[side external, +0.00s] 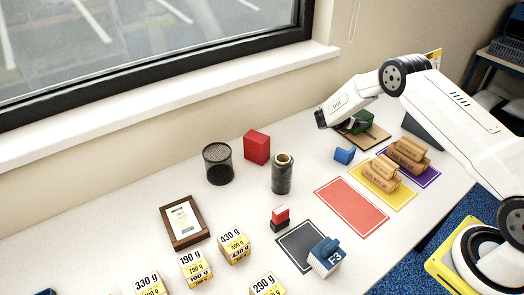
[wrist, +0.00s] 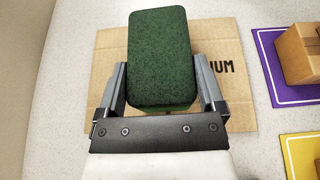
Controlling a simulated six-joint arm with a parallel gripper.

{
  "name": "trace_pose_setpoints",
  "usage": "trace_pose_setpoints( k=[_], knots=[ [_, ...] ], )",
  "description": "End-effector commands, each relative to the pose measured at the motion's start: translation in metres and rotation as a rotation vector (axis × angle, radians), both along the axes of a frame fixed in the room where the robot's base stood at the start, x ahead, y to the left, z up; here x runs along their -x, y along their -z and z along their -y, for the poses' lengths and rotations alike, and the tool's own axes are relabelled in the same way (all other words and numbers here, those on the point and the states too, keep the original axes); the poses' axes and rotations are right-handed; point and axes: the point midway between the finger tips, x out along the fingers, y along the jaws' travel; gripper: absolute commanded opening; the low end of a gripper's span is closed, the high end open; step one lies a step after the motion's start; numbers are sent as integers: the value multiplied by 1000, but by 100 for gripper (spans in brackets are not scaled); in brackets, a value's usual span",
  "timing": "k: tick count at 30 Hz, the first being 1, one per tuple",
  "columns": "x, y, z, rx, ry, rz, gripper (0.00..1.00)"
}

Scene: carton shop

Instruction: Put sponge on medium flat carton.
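The dark green sponge (wrist: 160,55) is between the two fingers of my gripper (wrist: 160,85), which press on its sides. In the side external view the sponge (side external: 363,122) shows at my gripper's tip, partly hidden by the gripper (side external: 350,120). The medium flat carton (wrist: 235,75) is a brown sheet with "...IUM" showing, lying flat on the table beneath the sponge. The carton (side external: 378,137) also shows under the gripper in the side external view. I cannot tell whether the sponge touches the carton or hangs just above it.
A red mat (side external: 350,205), a dark roll (side external: 282,175), a mesh cup (side external: 218,165) and a red box (side external: 257,147) stand farther left.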

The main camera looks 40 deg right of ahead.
Motion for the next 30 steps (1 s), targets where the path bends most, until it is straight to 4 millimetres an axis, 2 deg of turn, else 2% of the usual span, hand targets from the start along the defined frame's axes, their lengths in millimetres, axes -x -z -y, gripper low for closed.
trace_pose_setpoints(
  k=[14, 20, 30],
  knots=[
    [0, -4, -2, 0, -1, 0, 100],
    [-1, -12, -21, 0, -2, 0, 100],
    [-1, -33, -71, 0, -3, 1, 100]
  ],
)
